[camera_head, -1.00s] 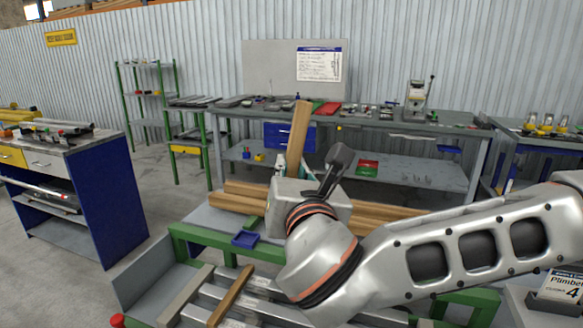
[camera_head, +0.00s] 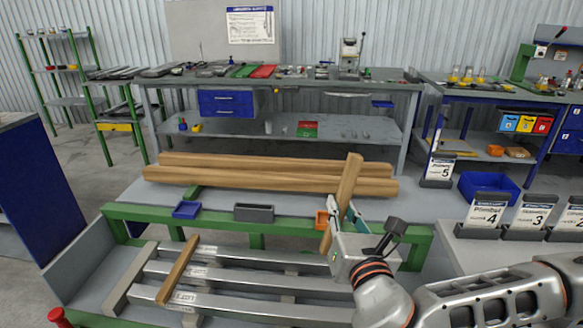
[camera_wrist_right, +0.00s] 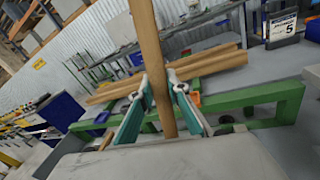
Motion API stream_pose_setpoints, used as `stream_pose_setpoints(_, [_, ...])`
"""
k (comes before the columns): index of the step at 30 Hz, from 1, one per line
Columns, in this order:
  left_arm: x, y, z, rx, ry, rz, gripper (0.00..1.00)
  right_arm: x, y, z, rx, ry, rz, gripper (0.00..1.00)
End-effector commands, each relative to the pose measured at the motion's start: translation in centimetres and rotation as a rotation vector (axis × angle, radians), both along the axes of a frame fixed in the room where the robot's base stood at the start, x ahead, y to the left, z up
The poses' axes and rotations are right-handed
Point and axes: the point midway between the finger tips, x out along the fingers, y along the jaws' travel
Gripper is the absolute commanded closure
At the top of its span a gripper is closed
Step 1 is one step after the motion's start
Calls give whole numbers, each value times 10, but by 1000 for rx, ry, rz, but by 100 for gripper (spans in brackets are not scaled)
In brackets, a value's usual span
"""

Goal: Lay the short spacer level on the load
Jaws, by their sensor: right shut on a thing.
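My right gripper (camera_head: 340,218) is shut on a wooden spacer (camera_head: 348,180), a square light-brown stick. The spacer stands steeply, its top tilted to the right in the head view, and is in the air above the green frame. In the right wrist view the two fingers (camera_wrist_right: 160,100) press on both sides of the spacer (camera_wrist_right: 150,50). The load, several silver metal bars (camera_head: 250,283), lies in the grey-and-green bay left of my right gripper. Another wooden spacer (camera_head: 177,272) lies across the bars at their left part. My left gripper is not in view.
Long wooden beams (camera_head: 250,180) lie on the grey table behind. A blue tray (camera_head: 186,210), a grey box (camera_head: 254,213) and an orange box (camera_head: 321,219) line the green frame (camera_head: 150,220). Numbered signs (camera_head: 485,213) stand at right. The bars' middle is clear above.

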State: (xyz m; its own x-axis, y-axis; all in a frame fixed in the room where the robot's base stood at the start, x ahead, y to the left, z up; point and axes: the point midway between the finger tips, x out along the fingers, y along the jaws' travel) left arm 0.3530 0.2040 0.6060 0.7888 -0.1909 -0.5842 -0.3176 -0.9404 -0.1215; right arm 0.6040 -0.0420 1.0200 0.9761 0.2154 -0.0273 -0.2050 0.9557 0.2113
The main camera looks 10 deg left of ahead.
Motion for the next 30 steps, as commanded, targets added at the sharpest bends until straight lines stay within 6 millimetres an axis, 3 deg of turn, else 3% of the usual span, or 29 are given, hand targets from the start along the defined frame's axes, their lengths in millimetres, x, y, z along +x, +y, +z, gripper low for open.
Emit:
stream_pose_setpoints(1, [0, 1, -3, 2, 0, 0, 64, -5, -22, -24, -3, 14, -27, 100])
stream_pose_setpoints(6, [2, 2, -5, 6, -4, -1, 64, -32, -82, -77, -6, 21, -96, 100])
stream_pose_setpoints(12, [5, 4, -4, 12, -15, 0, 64, -77, -147, -127, -9, 27, -166, 100])
stream_pose_setpoints(15, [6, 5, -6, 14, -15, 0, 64, -99, -171, -142, -8, 29, -189, 100])
stream_pose_setpoints(21, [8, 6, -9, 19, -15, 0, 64, -126, -198, -155, -5, 27, -213, 100])
stream_pose_setpoints(30, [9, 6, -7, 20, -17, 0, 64, -132, -203, -156, -2, 24, -217, 100])
